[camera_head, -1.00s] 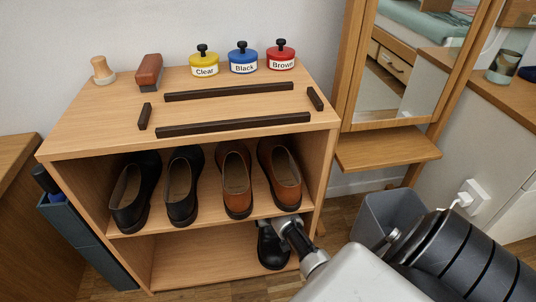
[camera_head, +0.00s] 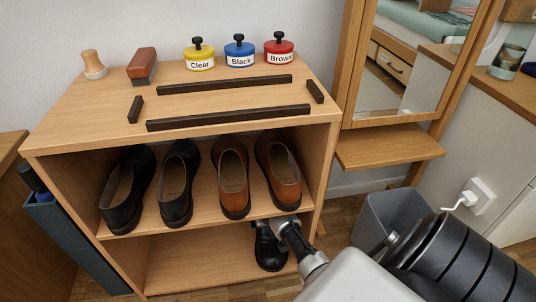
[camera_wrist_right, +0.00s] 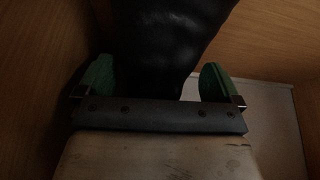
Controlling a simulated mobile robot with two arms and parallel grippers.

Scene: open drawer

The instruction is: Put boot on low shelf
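A black boot (camera_head: 269,250) stands in the lower compartment of the wooden shelf unit (camera_head: 210,256), near its right side. My right gripper (camera_head: 277,226) reaches in from the lower right at the boot's upper part; its fingers are hard to make out there. In the right wrist view the two green fingers (camera_wrist_right: 157,80) are wide apart, with the dark boot (camera_wrist_right: 170,35) between them. A gap shows beside the right finger; contact at the left finger is unclear. My left gripper is in no view.
Two black shoes (camera_head: 176,190) and two brown shoes (camera_head: 233,182) stand on the shelf above. The unit's right side wall (camera_head: 322,170) is close to my right gripper. A grey bin (camera_head: 388,222) stands at the right. The left of the lower compartment is free.

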